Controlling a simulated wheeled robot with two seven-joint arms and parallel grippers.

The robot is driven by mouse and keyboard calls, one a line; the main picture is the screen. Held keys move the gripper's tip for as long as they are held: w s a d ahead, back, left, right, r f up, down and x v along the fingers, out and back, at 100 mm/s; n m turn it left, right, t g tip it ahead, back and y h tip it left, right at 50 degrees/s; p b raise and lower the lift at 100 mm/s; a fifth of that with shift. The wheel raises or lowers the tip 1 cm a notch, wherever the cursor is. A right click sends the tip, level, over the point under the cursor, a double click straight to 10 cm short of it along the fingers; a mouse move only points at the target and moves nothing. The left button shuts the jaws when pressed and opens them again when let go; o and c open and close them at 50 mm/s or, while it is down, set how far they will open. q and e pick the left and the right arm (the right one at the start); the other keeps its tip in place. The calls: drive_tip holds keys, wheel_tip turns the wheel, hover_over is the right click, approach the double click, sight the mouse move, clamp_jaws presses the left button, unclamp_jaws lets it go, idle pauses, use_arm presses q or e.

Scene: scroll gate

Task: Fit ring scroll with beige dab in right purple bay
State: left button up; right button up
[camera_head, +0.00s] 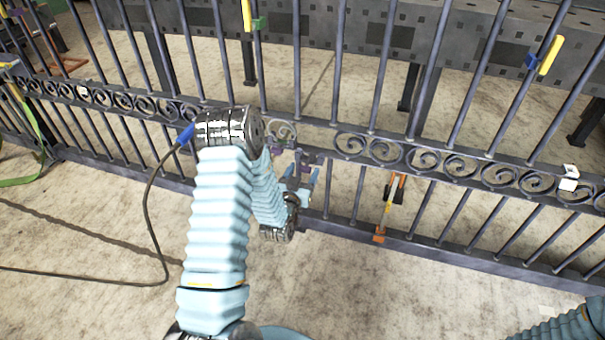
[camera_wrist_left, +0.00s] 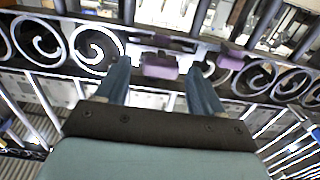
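My left gripper (camera_head: 303,172) is in front of the gate's scroll band, just right of the forearm. In the left wrist view its two blue fingers (camera_wrist_left: 160,66) are apart and point at the band, with no scroll seen between them. A purple block (camera_wrist_left: 159,67) shows between the fingertips, with a second purple block (camera_wrist_left: 231,58) to the right. I cannot tell if the fingers touch the purple part. I cannot make out a ring scroll with a beige dab. My right gripper is out of view.
The dark metal gate (camera_head: 380,150) spans the view, with a band of scrolls (camera_head: 437,161) between vertical bars. An orange tool-like item (camera_head: 390,208) hangs on the lower rail. A white item (camera_head: 569,178) sits at far right. A black cable (camera_head: 150,215) runs to my left arm.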

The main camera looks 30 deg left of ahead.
use_arm(q)
drive_tip(key=shift+s, duration=0.1)
drive_tip(key=p+v, duration=0.1)
drive_tip(key=v, duration=1.2)
drive_tip(key=shift+s+d+p, duration=0.15)
drive_tip(key=shift+s+p, duration=0.1)
drive_tip(key=shift+p, duration=0.1)
